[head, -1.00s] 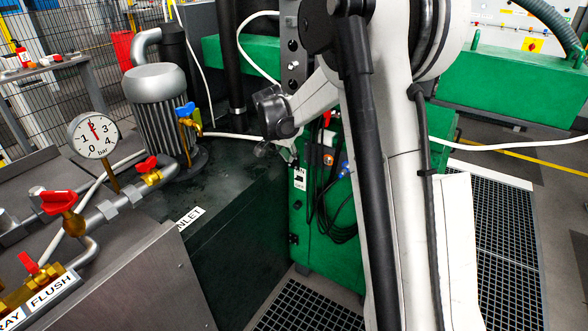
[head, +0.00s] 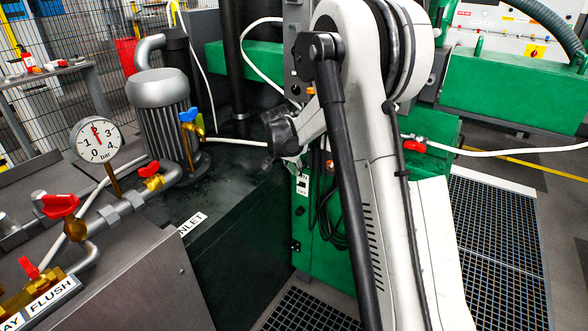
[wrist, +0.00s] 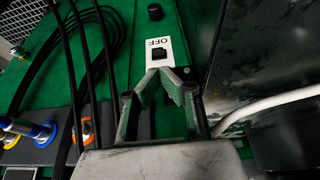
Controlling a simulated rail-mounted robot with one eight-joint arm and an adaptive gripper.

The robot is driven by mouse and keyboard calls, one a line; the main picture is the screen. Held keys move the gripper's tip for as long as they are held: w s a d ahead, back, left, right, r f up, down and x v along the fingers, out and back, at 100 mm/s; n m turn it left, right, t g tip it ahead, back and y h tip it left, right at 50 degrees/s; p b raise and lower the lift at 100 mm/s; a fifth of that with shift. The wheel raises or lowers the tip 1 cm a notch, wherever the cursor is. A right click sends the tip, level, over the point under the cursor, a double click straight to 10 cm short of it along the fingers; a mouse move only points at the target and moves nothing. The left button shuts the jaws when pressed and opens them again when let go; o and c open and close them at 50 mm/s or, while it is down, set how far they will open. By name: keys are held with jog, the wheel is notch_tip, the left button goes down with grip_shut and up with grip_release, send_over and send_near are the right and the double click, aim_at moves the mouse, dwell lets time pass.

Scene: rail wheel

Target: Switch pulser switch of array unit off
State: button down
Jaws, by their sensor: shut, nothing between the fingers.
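A black switch (wrist: 158,52) sits on a white plate (wrist: 153,39) lettered OFF, on the green cabinet front. In the wrist view the plate lies just beyond the fingertips, and the fingers cover its near end. The plate also shows in the head view (head: 303,185), below the gripper. The switch position cannot be told clearly. My gripper (wrist: 161,72) is shut and empty, its tips close to the switch; contact cannot be told. In the head view my gripper (head: 292,163) is small and partly hidden by the wrist.
Black cables (wrist: 92,50) and coloured connectors (wrist: 42,130) are left of the fingers in the wrist view. A white hose (wrist: 265,103) runs at the right. A black knob (wrist: 155,12) is beyond the plate. A dark tank (head: 235,240) stands beside the cabinet (head: 322,245).

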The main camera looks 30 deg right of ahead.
aim_at(301, 184)
jog(key=b+x, duration=0.1)
jog(key=x, duration=0.4)
jog(key=shift+d+f, duration=0.1)
jog(key=shift+f, duration=0.25)
jog(key=shift+f+b, duration=0.1)
jog(key=shift+b, duration=0.2)
